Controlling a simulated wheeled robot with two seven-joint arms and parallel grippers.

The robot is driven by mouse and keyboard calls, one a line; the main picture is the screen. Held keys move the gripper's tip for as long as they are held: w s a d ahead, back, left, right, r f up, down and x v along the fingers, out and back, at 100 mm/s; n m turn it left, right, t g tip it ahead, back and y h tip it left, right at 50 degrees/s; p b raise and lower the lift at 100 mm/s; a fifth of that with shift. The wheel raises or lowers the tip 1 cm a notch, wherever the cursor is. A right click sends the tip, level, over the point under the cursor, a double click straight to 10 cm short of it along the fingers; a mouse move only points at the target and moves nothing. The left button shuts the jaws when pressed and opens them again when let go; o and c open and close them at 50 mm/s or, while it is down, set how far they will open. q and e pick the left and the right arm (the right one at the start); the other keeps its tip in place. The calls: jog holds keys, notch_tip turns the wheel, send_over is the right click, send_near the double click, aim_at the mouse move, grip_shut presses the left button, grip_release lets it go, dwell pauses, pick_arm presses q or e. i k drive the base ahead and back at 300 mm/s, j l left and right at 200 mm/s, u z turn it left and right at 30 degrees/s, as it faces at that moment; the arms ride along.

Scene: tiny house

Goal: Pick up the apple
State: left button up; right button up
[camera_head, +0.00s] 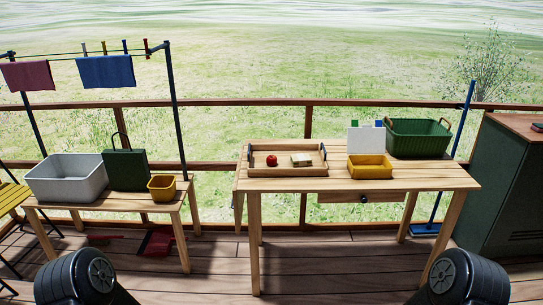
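A small red apple (272,160) sits in a wooden tray (288,171) on the left part of the wooden table (345,182). Dark rounded parts of my arms show at the bottom left and bottom right, well short of the table. Neither of my grippers is in view.
A yellow bin (369,167), a white board and a green basket (419,138) stand right of the tray. A lower bench (115,200) at left holds a grey tub (67,178), a dark green box and a yellow pot. A green cabinet (505,190) stands at right. The middle floor is clear.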

aim_at(270, 161)
jog(key=i+z, duration=0.2)
jog(key=i, duration=0.35)
jog(key=i+z, duration=0.25)
jog(key=i, duration=0.35)
jog(key=i+j+z, duration=0.2)
jog(key=i, duration=0.35)
